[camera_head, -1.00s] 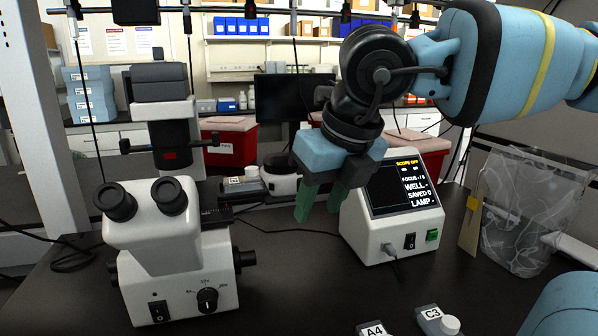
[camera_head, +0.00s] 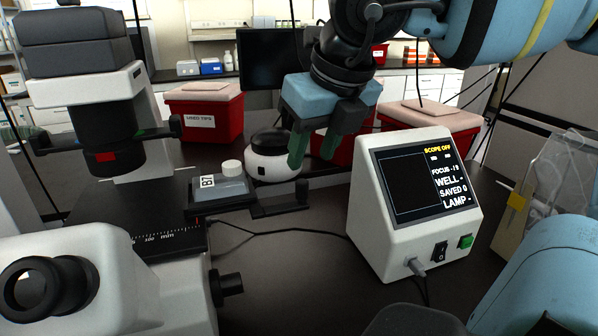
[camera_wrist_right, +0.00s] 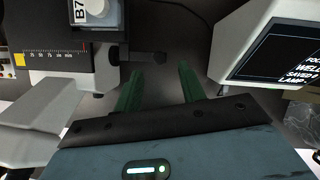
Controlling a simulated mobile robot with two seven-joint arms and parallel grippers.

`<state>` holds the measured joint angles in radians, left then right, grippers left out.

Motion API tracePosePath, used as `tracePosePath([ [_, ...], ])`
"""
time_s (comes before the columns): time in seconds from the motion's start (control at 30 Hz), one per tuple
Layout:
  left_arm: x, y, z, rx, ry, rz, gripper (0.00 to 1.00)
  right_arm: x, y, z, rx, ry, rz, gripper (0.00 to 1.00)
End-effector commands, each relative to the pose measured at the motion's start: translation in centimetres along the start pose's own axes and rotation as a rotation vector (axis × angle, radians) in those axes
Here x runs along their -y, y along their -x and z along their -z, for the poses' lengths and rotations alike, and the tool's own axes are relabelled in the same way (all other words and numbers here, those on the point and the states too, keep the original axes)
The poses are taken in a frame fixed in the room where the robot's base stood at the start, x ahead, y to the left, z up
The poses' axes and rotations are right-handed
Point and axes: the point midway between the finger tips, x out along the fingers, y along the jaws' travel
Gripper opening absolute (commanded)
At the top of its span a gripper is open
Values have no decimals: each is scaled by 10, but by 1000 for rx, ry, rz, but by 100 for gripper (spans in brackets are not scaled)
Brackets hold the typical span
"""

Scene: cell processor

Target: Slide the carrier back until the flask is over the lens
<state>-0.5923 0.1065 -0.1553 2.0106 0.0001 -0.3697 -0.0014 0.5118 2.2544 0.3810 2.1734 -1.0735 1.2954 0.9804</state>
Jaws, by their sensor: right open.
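The flask (camera_head: 232,186), labelled B7 with a white cap, lies on the carrier (camera_head: 237,203), which sticks out to the right of the microscope stage (camera_head: 125,228). A dark bar with a handle (camera_head: 280,210) extends from the carrier's right end. The flask is well right of the microscope's upper column (camera_head: 105,150); the lens is hidden. My right gripper (camera_head: 314,153) is open and empty, fingers down, beyond and above the handle in the head view. In the right wrist view, the gripper (camera_wrist_right: 160,72) has the handle (camera_wrist_right: 149,57) just ahead of its fingertips. Contact is not visible.
A control box (camera_head: 420,200) with a screen reading SCOPE OFF stands right of the carrier. A white round device (camera_head: 270,165) and red bins (camera_head: 205,112) are behind. A cable runs over the dark bench (camera_head: 290,280), otherwise clear in front. A clear bag (camera_head: 560,190) is at right.

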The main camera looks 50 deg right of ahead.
Motion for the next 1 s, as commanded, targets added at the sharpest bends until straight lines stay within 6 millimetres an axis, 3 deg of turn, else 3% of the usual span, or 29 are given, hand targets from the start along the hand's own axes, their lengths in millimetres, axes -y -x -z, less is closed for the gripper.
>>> tracePosePath([
  [0.27,0,0,0,0,0,0,68,0,-3,0,-1,0,0,40],
  [0.7,0,0,0,0,0,0,68,0,-62,1,-3,1,0,40],
  [1.0,0,0,0,0,0,1,68,0,-78,0,0,0,-1,40],
])
